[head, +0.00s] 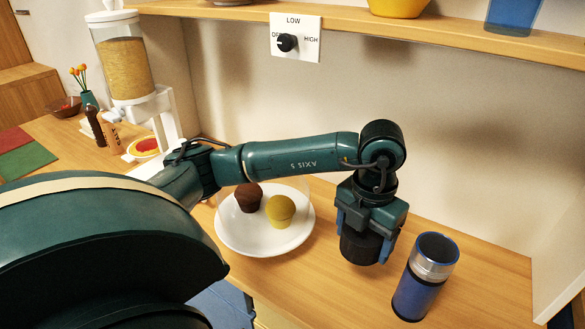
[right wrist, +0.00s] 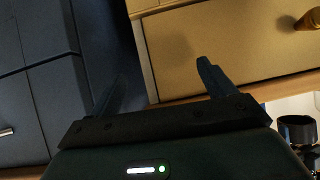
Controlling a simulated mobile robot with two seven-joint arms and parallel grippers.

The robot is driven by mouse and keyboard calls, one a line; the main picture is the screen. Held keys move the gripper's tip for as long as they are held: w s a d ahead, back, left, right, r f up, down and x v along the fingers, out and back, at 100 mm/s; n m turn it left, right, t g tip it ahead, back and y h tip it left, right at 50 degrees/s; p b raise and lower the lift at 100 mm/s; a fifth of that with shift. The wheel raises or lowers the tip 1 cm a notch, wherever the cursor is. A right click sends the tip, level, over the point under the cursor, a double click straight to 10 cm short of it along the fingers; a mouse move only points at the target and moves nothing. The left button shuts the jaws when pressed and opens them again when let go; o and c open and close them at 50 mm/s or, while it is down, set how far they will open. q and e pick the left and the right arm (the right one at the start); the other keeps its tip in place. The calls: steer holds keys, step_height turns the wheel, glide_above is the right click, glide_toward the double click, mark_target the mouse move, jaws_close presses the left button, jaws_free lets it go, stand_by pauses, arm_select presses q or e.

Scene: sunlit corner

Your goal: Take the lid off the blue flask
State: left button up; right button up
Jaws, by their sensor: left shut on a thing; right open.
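The blue flask (head: 418,290) stands upright on the wooden counter at the lower right of the head view. Its steel neck is bare and its mouth is open, with a blue rim. My left gripper (head: 363,243) is just left of the flask, pointing down, shut on the dark round lid (head: 359,250). The lid is apart from the flask; whether it touches the counter I cannot tell. My right gripper (right wrist: 160,88) shows only in the right wrist view, open and empty, in front of cabinet fronts.
A white plate (head: 265,243) with a brown muffin (head: 248,198) and a yellow muffin (head: 280,211) lies left of my left gripper. A cereal dispenser (head: 123,68) stands further left. A shelf (head: 220,13) runs above. A wooden drawer front (right wrist: 235,50) is near my right gripper.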

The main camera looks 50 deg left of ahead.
mark_target(346, 274)
arm_select(q)
steer(key=f+n, duration=0.3)
steer(key=n, duration=0.2)
steer(key=a+f+n, duration=0.1)
steer(key=f+n, duration=0.3)
steer(key=n, duration=0.1)
steer(key=a+f+n, duration=0.1)
steer(key=f+n, duration=0.2)
steer(key=n, duration=0.2)
steer(key=shift+w+a+f+n, duration=0.1)
steer(key=shift+w+f+n, duration=0.05)
steer(key=shift+n, duration=0.15)
steer(key=shift+f, duration=0.35)
steer(key=shift+f, duration=0.1)
steer(key=shift+f, duration=0.15)
steer(key=o, duration=0.9)
steer(key=shift+c, duration=0.2)
steer(key=shift+o, duration=1.1)
